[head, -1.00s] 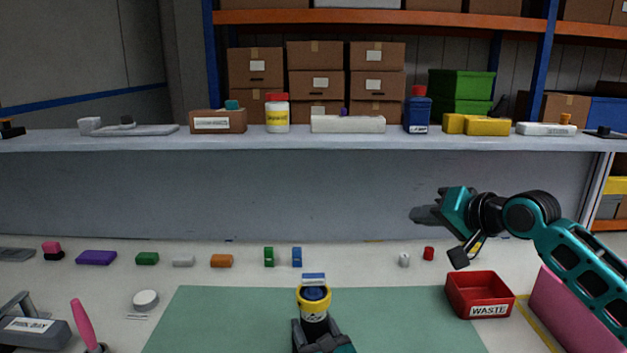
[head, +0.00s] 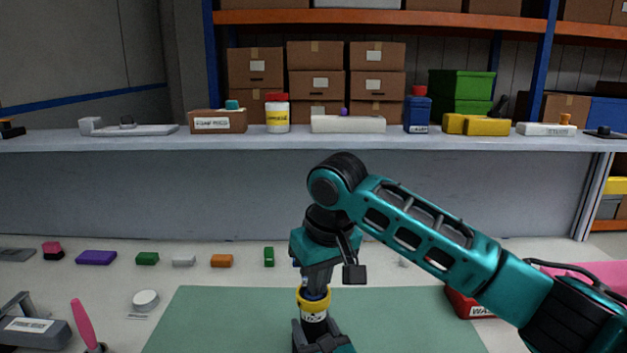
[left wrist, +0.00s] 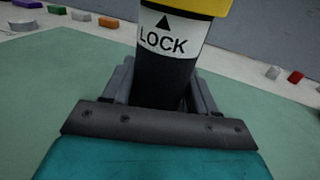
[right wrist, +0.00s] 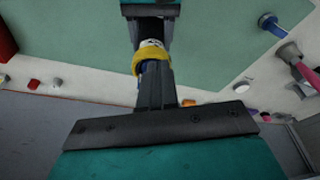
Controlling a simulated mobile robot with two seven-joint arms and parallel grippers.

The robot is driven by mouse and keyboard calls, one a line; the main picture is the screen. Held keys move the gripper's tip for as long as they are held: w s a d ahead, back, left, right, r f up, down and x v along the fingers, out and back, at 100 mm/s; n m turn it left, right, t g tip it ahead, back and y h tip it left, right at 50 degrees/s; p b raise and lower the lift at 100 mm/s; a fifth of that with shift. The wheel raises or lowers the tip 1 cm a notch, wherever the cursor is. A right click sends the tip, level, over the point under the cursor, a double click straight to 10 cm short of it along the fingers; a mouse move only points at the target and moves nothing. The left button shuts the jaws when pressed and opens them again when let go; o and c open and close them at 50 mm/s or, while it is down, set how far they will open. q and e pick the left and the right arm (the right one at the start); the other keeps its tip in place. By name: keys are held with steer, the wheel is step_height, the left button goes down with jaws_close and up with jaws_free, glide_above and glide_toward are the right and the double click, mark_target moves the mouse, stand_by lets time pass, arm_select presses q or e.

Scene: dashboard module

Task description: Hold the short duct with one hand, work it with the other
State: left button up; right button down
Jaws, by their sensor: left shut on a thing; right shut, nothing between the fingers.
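The short duct (head: 313,308) stands upright over the green mat, a black tube with a white label and a yellow collar. In the left wrist view the label on the duct (left wrist: 168,36) reads LOCK with an arrow. My left gripper (head: 316,330) is shut on the duct's black lower part. My right gripper (head: 317,284) points down just above the yellow collar, its fingers shut and empty. In the right wrist view, a blue part (right wrist: 141,72) shows beside its fingertips (right wrist: 152,72), next to the yellow collar (right wrist: 150,57). I cannot tell whether they touch it.
The green mat (head: 220,315) is clear around the duct. A red WASTE bin (head: 470,305) is partly hidden behind my right arm. Small coloured blocks line the back, with a pink-handled tool (head: 85,325) at left. A loaded shelf (head: 270,144) runs behind.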

steer(key=shift+s+d+x, duration=0.1)
steer(key=shift+s+x, duration=0.05)
steer(key=shift+x, duration=0.7)
steer(key=shift+s+d+x, duration=0.1)
steer(key=shift+s+x, duration=0.1)
steer(key=shift+x, duration=0.65)
steer(key=shift+s+d+x, duration=0.1)
steer(key=shift+s+x, duration=0.05)
steer(key=shift+x, duration=0.65)
steer(key=shift+w+f, duration=0.1)
steer(key=shift+w, duration=0.05)
steer(key=shift+d, duration=0.1)
steer(key=shift+w+d, duration=0.2)
steer(key=shift+d, duration=0.35)
steer(key=shift+w+d, duration=0.25)
steer(key=shift+d, duration=0.3)
steer(key=shift+w+d, duration=0.25)
arm_select(q)
steer(key=shift+d, duration=0.1)
arm_select(e)
steer(key=shift+w+d, duration=0.2)
steer(key=shift+w, duration=0.1)
steer(key=shift+s+d, duration=0.1)
glide_toward(319, 302)
steer(key=shift+w+d+f, duration=0.35)
steer(key=shift+d+f, duration=0.1)
steer(key=shift+d, duration=0.15)
steer(key=shift+w+d+f, duration=0.35)
steer(key=shift+d+f, duration=0.05)
steer(key=shift+d, duration=0.25)
